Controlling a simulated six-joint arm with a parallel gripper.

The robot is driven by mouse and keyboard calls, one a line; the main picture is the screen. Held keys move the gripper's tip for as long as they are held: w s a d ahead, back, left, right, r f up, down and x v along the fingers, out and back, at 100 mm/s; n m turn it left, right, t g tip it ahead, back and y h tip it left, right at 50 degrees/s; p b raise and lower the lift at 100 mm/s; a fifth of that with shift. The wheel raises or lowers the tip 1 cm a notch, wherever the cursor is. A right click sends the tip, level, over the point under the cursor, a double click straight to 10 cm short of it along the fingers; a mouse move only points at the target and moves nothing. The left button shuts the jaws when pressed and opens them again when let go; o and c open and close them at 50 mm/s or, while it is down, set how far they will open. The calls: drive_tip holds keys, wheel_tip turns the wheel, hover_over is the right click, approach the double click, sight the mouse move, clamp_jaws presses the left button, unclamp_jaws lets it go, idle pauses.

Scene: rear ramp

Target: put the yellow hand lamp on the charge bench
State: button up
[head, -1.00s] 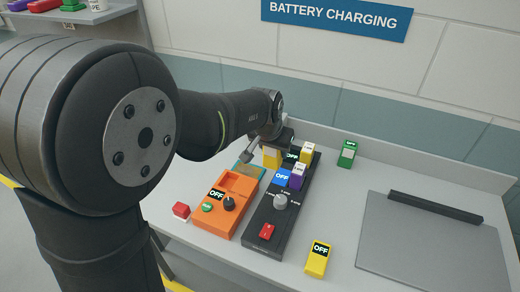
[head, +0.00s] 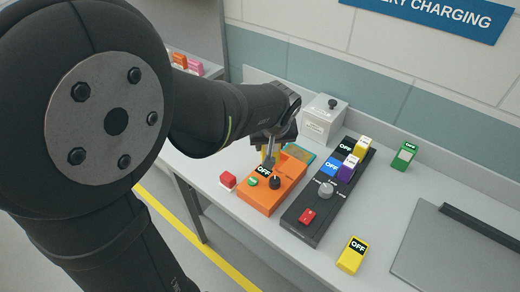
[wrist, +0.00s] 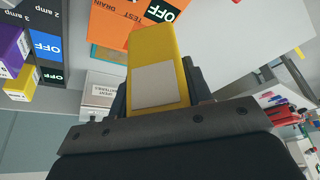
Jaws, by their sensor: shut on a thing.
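My gripper (head: 270,140) is shut on a yellow block (wrist: 158,65) with a pale blank label. The yellow block hangs over the far end of an orange tester (head: 270,198), and I cannot tell whether it touches it. The fingers and the wrist hide part of the block. Another yellow box (head: 352,255), marked OFF, lies on the front of the grey charge bench (head: 215,178). I cannot tell for sure which of the two is the hand lamp.
A black charger (head: 305,228) holds yellow and purple packs, right of the orange tester. A pale lidded box (head: 322,120) stands behind. A small red block (head: 227,181) is at left, a green pack (head: 403,155) at back right. A grey mat (head: 450,255) is clear.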

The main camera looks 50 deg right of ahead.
drive_tip(key=shift+w+f, duration=5.2)
drive_tip(key=shift+w, duration=0.1)
drive_tip(key=shift+f, duration=0.15)
drive_tip(key=o, duration=1.1)
drive_tip(key=v, duration=1.2)
drive_tip(key=shift+d, duration=0.1)
